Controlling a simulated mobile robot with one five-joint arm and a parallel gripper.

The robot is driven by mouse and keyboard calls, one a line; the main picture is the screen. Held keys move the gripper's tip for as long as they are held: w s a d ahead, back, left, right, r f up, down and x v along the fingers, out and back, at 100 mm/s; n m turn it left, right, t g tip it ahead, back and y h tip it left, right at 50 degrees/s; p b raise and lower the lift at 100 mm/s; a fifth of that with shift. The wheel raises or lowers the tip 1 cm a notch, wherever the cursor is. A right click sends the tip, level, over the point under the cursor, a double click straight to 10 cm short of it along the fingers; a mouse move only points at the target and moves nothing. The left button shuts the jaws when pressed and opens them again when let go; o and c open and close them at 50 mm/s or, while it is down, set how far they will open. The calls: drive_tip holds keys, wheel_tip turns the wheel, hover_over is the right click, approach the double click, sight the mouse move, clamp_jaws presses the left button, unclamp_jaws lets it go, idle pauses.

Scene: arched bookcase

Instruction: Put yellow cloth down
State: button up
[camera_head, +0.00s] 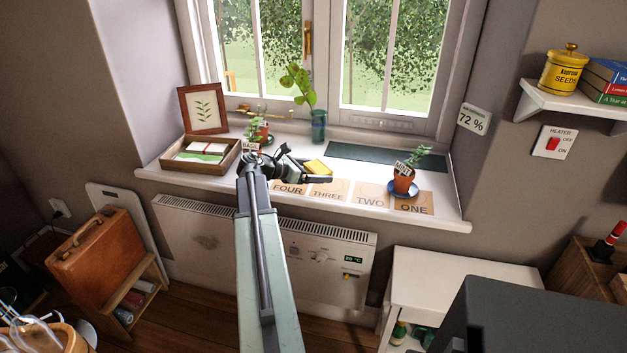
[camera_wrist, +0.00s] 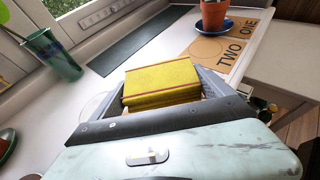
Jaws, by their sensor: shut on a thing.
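My gripper (camera_head: 318,173) reaches out over the white windowsill and is shut on the yellow cloth. The yellow cloth (camera_head: 319,167) is a folded pad with darker stripes. In the wrist view the cloth (camera_wrist: 162,82) sits between the two grey fingers of my gripper (camera_wrist: 170,90). The windowsill (camera_head: 462,213) lies around and under it; I cannot tell whether the cloth touches the surface.
Wooden number cards (camera_head: 371,195) line the sill's front edge. A potted plant (camera_head: 403,180) stands on a blue saucer at right. A dark green mat (camera_head: 355,154) lies behind.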

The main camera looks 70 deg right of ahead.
sight(316, 187)
drive_tip(key=f+b, duration=0.3)
drive_tip(key=f, duration=0.1)
drive_tip(key=shift+s+b, duration=0.2)
drive_tip(key=shift+b, duration=0.15)
drive_tip(key=shift+w+r, duration=0.3)
drive_tip(key=shift+f+b, duration=0.4)
drive_tip(key=shift+f, duration=0.25)
drive_tip(key=o, duration=1.2)
drive_tip(key=shift+s+a, duration=0.1)
drive_tip(key=shift+r, duration=0.1)
